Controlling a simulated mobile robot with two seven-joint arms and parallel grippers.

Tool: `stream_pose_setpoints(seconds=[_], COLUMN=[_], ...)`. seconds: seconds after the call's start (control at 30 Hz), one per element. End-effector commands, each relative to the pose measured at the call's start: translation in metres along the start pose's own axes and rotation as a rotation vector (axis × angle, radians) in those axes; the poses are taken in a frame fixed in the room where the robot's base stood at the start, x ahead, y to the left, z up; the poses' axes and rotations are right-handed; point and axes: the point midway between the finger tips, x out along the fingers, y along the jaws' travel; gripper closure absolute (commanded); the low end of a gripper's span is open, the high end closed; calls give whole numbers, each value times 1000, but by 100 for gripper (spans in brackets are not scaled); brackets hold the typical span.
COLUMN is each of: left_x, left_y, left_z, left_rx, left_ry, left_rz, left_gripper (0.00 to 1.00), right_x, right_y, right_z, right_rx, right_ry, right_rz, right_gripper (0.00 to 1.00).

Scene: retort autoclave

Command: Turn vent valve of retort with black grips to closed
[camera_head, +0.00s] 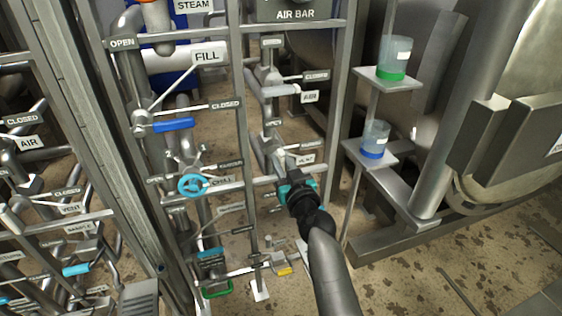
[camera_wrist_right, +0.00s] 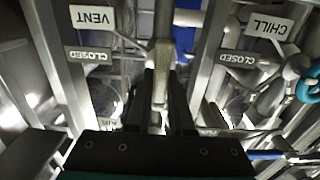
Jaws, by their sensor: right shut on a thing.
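The vent valve is on the grey pipe rack, beside a VENT plate (camera_head: 305,159) that also shows in the right wrist view (camera_wrist_right: 92,16). A CLOSED plate (camera_wrist_right: 87,55) is near it. My right gripper (camera_head: 283,180) is at this valve, its arm coming up from below. In the right wrist view its two dark fingers (camera_wrist_right: 165,95) are shut on the grey vent valve handle (camera_wrist_right: 161,75). The gripper hides most of the handle in the head view, and I cannot tell its exact angle or grip colour. My left gripper is out of view.
A blue CHILL handwheel (camera_head: 193,186) is left of my gripper, and a blue FILL lever (camera_head: 173,125) is above it. A shelf post on the right holds a green-based beaker (camera_head: 395,58) and a blue-based beaker (camera_head: 374,139). Rack bars surround the gripper closely.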

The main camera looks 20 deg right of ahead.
Motion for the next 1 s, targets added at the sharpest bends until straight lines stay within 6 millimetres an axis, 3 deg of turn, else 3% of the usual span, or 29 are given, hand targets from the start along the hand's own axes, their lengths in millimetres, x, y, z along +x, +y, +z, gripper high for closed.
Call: stream_pose_setpoints(seconds=[0.47,1.0], left_x=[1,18], left_y=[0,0], left_z=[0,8], left_rx=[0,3], left_ry=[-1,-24], left_rz=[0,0], left_gripper=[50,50], right_x=[0,0], right_y=[1,4], right_z=[0,0], right_rx=[62,506], right_ry=[-1,0], right_rz=[0,-1], right_gripper=[100,100])
